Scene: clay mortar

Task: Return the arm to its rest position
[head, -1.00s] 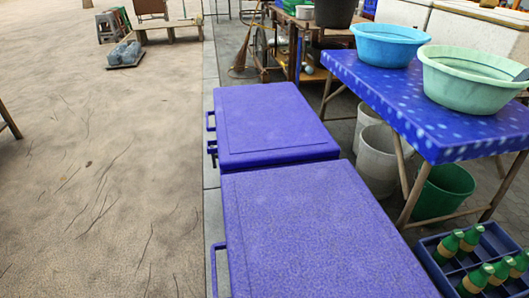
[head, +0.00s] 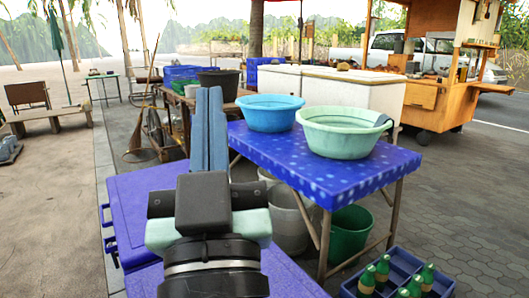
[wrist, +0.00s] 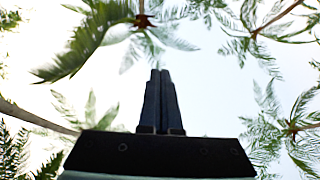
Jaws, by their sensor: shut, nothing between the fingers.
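My gripper (head: 209,95) is in the middle left of the head view, its two long blue-grey fingers pointing up and pressed together. It is empty and held in the air over the purple cooler boxes (head: 137,205). In the wrist view the fingers (wrist: 161,75) show side by side, touching, against bright sky and palm fronds. The black gripper body and my wrist hide part of the boxes and of what stands behind them.
Right of my arm stands a blue table (head: 375,170) with a blue basin (head: 270,118) and a pale green basin (head: 340,140). A green bucket (head: 350,235) is below it. A blue crate (head: 440,287) of green bottles lies in front.

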